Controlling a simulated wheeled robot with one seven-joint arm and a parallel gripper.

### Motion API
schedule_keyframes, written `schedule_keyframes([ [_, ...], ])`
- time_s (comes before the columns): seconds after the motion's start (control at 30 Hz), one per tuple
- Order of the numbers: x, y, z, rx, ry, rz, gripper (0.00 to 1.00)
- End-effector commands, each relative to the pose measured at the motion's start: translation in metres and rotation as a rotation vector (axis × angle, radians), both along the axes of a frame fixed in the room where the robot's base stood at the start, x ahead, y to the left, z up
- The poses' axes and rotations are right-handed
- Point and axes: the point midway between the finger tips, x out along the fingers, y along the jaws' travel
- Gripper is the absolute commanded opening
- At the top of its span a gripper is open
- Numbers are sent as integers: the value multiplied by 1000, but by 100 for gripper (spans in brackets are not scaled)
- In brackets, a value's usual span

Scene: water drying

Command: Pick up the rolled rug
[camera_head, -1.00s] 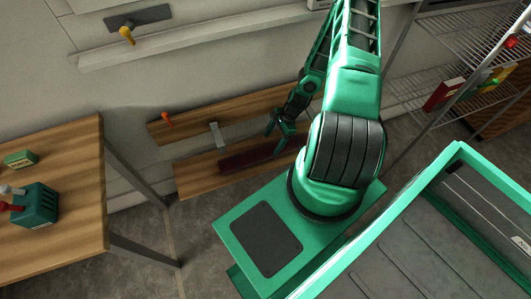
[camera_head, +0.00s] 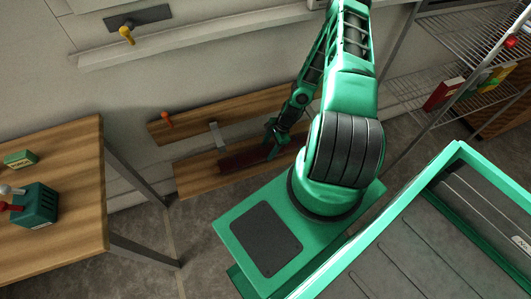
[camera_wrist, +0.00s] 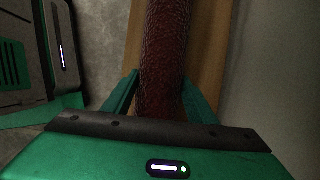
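The rolled rug (camera_head: 243,159) is a dark red roll lying along the lower wooden shelf board (camera_head: 198,178) by the wall. In the wrist view the rug (camera_wrist: 164,45) runs up the middle of the picture, with a rough dark red surface. My gripper (camera_head: 272,144) is down at the rug's right part. In the wrist view my gripper (camera_wrist: 160,85) is open, with one green finger on each side of the rug. Small gaps seem to show between fingers and rug, but contact is hard to tell. The rug's near end is hidden behind the gripper body.
An upper wooden board (camera_head: 190,119) with an orange peg (camera_head: 166,120) is on the wall above. A wooden table (camera_head: 60,225) with a green box (camera_head: 36,205) stands at left. Wire shelves (camera_head: 455,60) are at right. The wall is close behind the rug.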

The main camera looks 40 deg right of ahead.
Motion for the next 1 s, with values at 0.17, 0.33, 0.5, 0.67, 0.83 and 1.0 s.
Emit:
schedule_keyframes([
  [0.17,1,0,0,0,-1,0,7],
  [0.33,1,0,1,1,-3,0,0],
  [0.5,1,1,3,1,-3,0,0],
  [0.67,2,0,14,0,-3,1,0],
  [0.83,2,0,32,0,-3,2,0],
  [1.0,-7,13,49,2,0,4,0],
])
